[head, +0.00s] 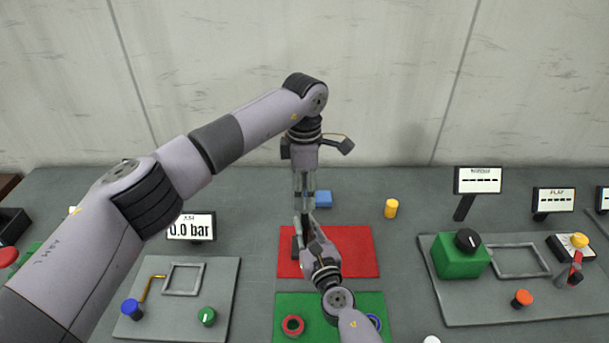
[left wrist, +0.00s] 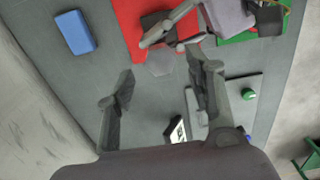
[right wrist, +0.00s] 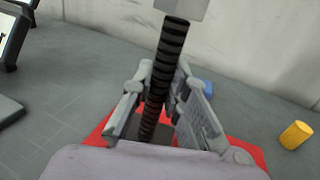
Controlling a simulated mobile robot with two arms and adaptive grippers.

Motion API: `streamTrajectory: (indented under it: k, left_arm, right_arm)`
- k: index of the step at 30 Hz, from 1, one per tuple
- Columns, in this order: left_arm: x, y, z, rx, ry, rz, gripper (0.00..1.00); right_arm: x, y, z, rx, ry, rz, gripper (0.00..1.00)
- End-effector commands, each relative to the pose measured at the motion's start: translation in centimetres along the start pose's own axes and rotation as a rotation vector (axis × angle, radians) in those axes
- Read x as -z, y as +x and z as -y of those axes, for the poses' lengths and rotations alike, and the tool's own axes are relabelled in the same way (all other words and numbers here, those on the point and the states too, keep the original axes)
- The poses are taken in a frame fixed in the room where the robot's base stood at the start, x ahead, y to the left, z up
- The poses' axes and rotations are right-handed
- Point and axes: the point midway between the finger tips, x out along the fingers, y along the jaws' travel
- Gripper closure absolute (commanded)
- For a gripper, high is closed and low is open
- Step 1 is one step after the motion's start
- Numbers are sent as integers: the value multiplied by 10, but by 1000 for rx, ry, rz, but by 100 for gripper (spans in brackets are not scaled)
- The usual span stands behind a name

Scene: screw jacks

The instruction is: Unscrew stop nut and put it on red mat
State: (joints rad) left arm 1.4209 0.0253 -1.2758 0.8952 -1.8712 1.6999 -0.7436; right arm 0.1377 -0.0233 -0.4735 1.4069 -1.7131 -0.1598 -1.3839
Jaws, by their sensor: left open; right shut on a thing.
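A dark threaded spindle (right wrist: 163,80) stands upright from a dark base (head: 295,248) on the red mat (head: 352,258). A light grey block, seemingly the stop nut (right wrist: 180,7), is at its top and cut by the right wrist view's edge. In the left wrist view a grey hexagonal piece (left wrist: 160,63), likely that nut, lies between and just beyond my left fingertips. My left gripper (head: 304,200) points down from above, open; contact cannot be told. My right gripper (right wrist: 160,75) is shut on the spindle below the nut. The arms hide most of the jack in the head view.
A green mat (head: 352,302) with a red ring (head: 292,325) and a blue ring (head: 374,322) lies in front. A blue block (head: 323,199) and a yellow cylinder (head: 391,208) stand behind. Panels with knobs (head: 225,285) flank the mats. The red mat's right part is clear.

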Motion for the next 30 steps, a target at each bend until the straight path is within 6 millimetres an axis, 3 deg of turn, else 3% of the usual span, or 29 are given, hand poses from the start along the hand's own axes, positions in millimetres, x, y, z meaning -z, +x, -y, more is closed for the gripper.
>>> streamTrajectory:
  k: [7,18,30]
  left_arm:
    - [0,29,0,0,0,0,52]
    - [0,34,0,-1,-1,0,52]
    - [0,34,0,0,-1,0,79]
  right_arm:
    - [1,0,0,0,0,-2,100]
    - [1,0,0,0,0,-1,100]
    - [1,0,0,0,0,-1,100]
